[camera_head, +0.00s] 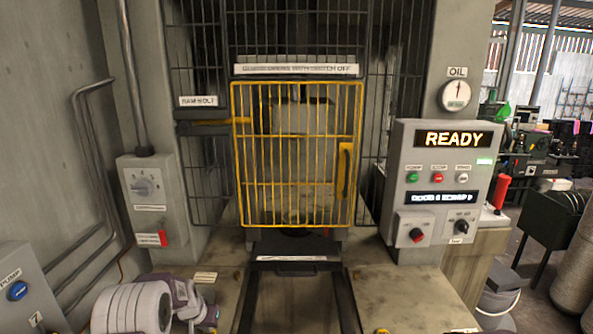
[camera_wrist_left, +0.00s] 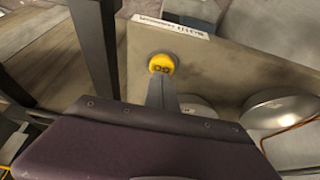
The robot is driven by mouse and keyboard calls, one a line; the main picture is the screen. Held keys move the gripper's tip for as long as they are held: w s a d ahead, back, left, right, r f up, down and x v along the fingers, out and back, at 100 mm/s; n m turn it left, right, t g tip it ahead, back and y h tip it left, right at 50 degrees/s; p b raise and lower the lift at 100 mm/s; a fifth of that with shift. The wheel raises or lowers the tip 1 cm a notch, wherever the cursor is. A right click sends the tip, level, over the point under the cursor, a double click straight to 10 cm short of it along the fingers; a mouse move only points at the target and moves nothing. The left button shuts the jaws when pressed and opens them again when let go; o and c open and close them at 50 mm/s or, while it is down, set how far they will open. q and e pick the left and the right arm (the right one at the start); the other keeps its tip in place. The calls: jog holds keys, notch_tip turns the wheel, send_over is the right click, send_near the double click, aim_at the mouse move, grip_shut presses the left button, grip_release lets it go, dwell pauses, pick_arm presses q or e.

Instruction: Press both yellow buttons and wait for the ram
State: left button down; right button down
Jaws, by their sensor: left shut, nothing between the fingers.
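In the head view my left gripper (camera_head: 203,312) is at the lower left, and that button is hidden there. A second yellow button (camera_head: 382,331) just shows at the bottom edge, right of the centre rails. The ram is not clearly visible behind the yellow barred gate (camera_head: 297,155), which is closed. My right gripper is not in view.
A control panel (camera_head: 400,170) at right has a lit display (camera_head: 447,139) reading READY. An oil gauge (camera_head: 455,95) is above it. A grey switch box (camera_head: 144,187) stands at left. Dark rails (camera_head: 243,310) run forward from the gate; the bench right of them is clear.

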pick_arm(q)
jog(key=shift+f+b, duration=0.35)
jog(key=shift+f, duration=0.15)
jog(key=shift+r, duration=0.2)
jog(key=shift+r+p, duration=0.55)
jog(key=shift+r, duration=0.05)
